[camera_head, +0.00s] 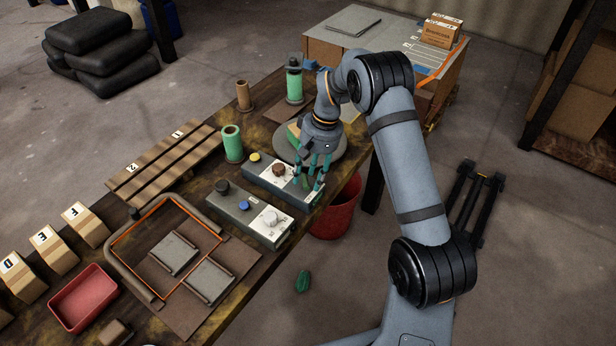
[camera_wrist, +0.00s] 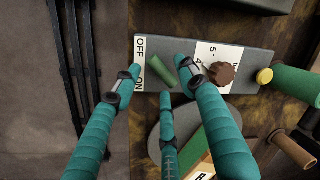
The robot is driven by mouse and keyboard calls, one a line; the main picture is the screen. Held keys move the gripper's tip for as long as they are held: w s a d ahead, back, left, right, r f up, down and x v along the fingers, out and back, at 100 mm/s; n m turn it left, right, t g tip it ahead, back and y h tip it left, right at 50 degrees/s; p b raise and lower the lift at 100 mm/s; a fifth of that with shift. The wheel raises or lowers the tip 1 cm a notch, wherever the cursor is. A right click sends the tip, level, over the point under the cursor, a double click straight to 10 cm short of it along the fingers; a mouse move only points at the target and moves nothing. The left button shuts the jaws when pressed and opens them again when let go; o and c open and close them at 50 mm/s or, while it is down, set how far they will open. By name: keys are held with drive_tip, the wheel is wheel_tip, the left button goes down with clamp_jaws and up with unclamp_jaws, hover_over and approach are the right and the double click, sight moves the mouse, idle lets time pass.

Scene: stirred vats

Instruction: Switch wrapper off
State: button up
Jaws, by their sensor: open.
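A grey control box (camera_head: 262,173) sits near the table's front edge, with a brown knob (camera_head: 279,170) and a yellow button (camera_head: 254,156). In the wrist view the same box (camera_wrist: 180,50) has a white OFF/ON label (camera_wrist: 139,65) at its left end. A dark green switch lever (camera_wrist: 161,72) lies beside the label, slanting down toward the ON side. My gripper (camera_head: 309,178) is over this end of the box, fingers pointing down. In the wrist view its teal fingers (camera_wrist: 160,76) are spread around the lever and hold nothing. Whether any finger touches the lever cannot be told.
A second box (camera_head: 240,211) with black and white knobs and a blue button stands to the left. A round turntable (camera_head: 345,142) is behind my gripper. A green roll (camera_head: 232,146) stands behind the boxes. A red bin (camera_head: 337,213) is on the floor below the edge.

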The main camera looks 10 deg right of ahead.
drive_tip(key=shift+a+f, duration=0.1)
drive_tip(key=shift+f, duration=0.4)
clamp_jaws()
idle(0.3)
